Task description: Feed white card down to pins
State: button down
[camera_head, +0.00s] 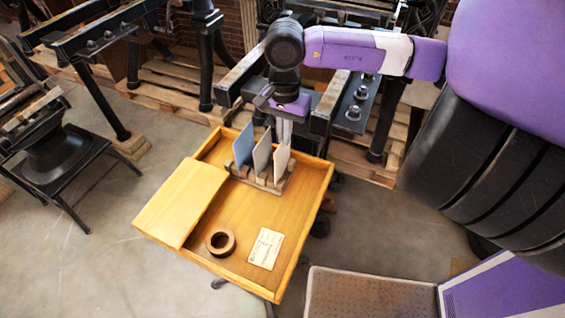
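A white card (281,165) stands upright in the right place of a small wooden rack (240,174). A grey card (262,151) and a blue card (243,147) stand to its left in the same rack. My gripper (284,142) points down at the white card, its fingers at or just behind the card's top edge. From this angle I cannot tell whether the fingers are closed on the card. I cannot make out any pins.
The rack stands in a shallow wooden tray (304,226) with raised edges. A flat board (181,203) covers its left side. A tape roll (220,242) and a printed paper slip (265,248) lie at the front. Black presses (52,150) stand left and behind.

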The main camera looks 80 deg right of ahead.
jog(key=shift+r+p, duration=1.05)
jog(key=shift+r, duration=2.6)
jog(key=shift+a, duration=0.1)
